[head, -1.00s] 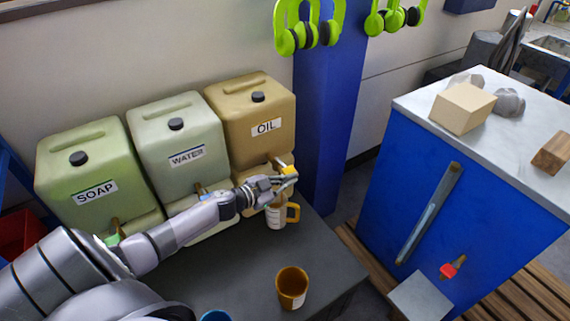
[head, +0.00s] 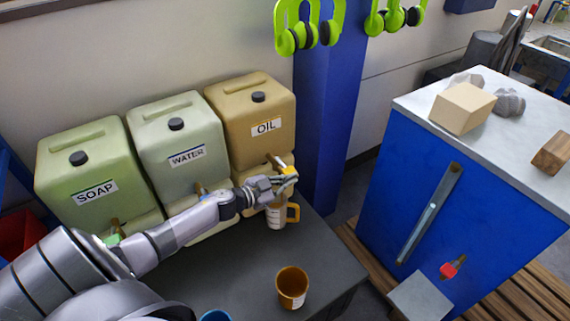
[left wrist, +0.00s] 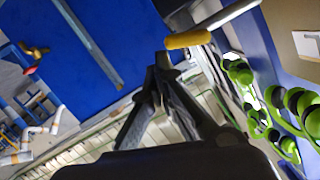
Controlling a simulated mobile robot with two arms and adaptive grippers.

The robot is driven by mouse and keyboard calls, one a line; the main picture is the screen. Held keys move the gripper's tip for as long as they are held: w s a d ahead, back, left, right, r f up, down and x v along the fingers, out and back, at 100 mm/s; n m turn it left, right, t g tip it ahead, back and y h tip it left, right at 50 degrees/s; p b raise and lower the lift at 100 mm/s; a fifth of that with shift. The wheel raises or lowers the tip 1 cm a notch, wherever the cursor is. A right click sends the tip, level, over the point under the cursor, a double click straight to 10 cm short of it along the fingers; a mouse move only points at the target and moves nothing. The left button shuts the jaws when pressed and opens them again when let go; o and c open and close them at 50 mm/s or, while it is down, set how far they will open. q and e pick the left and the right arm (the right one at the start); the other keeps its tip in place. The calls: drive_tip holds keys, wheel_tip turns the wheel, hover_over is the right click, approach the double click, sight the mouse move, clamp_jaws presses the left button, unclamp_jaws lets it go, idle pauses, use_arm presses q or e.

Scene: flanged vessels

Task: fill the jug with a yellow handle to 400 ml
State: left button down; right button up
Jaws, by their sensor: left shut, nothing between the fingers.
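The jug with a yellow handle (head: 277,217) stands upright under the tap of the oil container (head: 257,113), at the right end of the dark table. Its contents cannot be seen. The oil tap's yellow lever (head: 289,170) shows just beside my left gripper (head: 284,180). In the left wrist view the yellow lever (left wrist: 188,40) lies just beyond the closed fingertips (left wrist: 163,68); whether they touch cannot be told. My left gripper is shut and empty, above the jug. My right gripper is not in view.
Containers marked water (head: 180,140) and soap (head: 92,175) stand left of the oil. An orange-brown cup (head: 292,287) stands near the table's front, with a blue round rim (head: 215,316) beside it. A blue tank (head: 455,210) with a red valve (head: 448,270) stands right.

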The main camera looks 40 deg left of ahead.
use_arm(q)
drive_tip(key=shift+s, duration=0.15)
drive_tip(key=v, duration=1.1)
drive_tip(key=shift+s+a+r, duration=0.15)
drive_tip(key=shift+s, duration=0.15)
idle(0.5)
